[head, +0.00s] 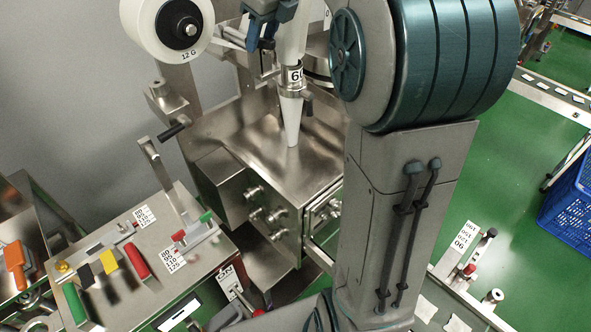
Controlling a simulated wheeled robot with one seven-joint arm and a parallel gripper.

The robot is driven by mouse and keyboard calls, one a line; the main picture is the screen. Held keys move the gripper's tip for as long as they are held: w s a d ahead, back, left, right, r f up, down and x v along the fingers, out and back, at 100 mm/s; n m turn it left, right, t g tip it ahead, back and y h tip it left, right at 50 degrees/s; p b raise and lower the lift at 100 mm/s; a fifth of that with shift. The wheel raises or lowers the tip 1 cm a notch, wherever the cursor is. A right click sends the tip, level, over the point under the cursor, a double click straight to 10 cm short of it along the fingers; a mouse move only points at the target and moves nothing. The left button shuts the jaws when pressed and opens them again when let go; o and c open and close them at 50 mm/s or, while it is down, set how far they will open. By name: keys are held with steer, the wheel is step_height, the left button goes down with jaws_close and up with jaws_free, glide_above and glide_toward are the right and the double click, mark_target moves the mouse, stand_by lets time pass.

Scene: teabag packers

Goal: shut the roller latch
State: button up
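The packing machine (232,134) has a steel housing with several round knobs or roller ends (256,192) on its front. I cannot tell for sure which part is the roller latch. A lever with a black grip (174,131) sticks out at the machine's left side, tilted. My arm hides the machine's right side.
A paper roll (150,28) marked 12 G hangs at upper left. A control panel (150,225) with coloured handles and an upright metal lever (160,172) stands at lower left. A blue crate (569,195) stands at right on the green floor, beside a conveyor (560,100).

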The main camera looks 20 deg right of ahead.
steer(key=s+d+r+m, duration=0.15)
steer(key=s+r, duration=0.35)
steer(key=r, duration=0.8)
steer(key=s+a+f+n+h+b, duration=0.1)
steer(key=s+f+n, duration=0.8)
steer(key=f+n, duration=0.4)
steer(key=s+a+f+n+h+b, duration=0.1)
steer(key=s+a+f+n+b, duration=0.1)
steer(key=s+f+n, duration=0.6)
step_height(320, 180, down, 7)
steer(key=n, duration=0.6)
steer(key=shift+s, duration=0.4)
steer(key=shift+a+r, duration=0.1)
steer(key=shift+a, duration=0.05)
